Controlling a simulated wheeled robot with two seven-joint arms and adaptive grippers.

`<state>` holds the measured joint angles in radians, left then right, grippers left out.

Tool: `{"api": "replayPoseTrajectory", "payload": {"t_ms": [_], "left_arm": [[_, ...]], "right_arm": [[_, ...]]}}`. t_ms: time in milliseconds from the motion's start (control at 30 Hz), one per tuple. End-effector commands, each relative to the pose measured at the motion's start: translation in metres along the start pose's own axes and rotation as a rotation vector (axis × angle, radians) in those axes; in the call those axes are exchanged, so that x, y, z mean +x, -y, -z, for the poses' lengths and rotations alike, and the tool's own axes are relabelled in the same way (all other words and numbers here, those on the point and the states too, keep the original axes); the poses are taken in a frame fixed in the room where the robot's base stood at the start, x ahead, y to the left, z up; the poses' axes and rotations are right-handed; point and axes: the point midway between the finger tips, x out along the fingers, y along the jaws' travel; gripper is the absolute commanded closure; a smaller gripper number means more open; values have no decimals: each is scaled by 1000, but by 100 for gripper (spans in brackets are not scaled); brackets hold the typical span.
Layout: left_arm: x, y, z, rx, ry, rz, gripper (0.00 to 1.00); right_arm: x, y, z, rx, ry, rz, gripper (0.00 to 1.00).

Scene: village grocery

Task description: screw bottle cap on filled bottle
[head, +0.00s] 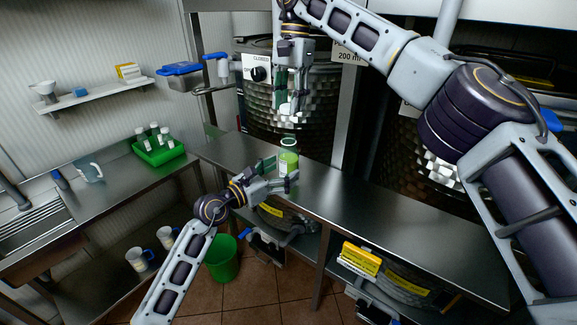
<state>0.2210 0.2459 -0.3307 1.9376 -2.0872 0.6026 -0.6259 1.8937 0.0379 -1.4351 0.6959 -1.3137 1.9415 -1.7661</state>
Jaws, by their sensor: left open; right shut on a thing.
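A clear bottle (289,160) with green liquid in it stands upright at the counter's near edge, its top open. My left gripper (280,175) is open at the lower part of the bottle, with its fingers beside it; whether they touch it I cannot tell. My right gripper (290,104) points down above the bottle. It is shut on a small pale thing, which looks like the bottle cap (288,108), mostly hidden by the fingers. A clear gap shows between the cap and the bottle's top.
A large metal vat (325,95) with a tap stands behind the counter (365,205). A green rack (160,152) with several white-topped bottles and a clear jug (90,172) are on the left table. A green bin (221,260) is below. The counter's right part is clear.

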Motion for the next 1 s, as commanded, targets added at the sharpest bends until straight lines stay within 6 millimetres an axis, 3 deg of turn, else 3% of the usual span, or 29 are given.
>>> {"api": "replayPoseTrajectory", "payload": {"t_ms": [300, 667, 1000], "left_arm": [[22, 0, -1, 1, 1, -1, 23], [24, 0, 0, 1, 0, -1, 23], [24, 0, 0, 1, 0, -1, 66]], "right_arm": [[0, 0, 0, 0, 0, 0, 72], [0, 0, 0, 0, 0, 0, 72], [0, 0, 0, 0, 0, 0, 72]]}}
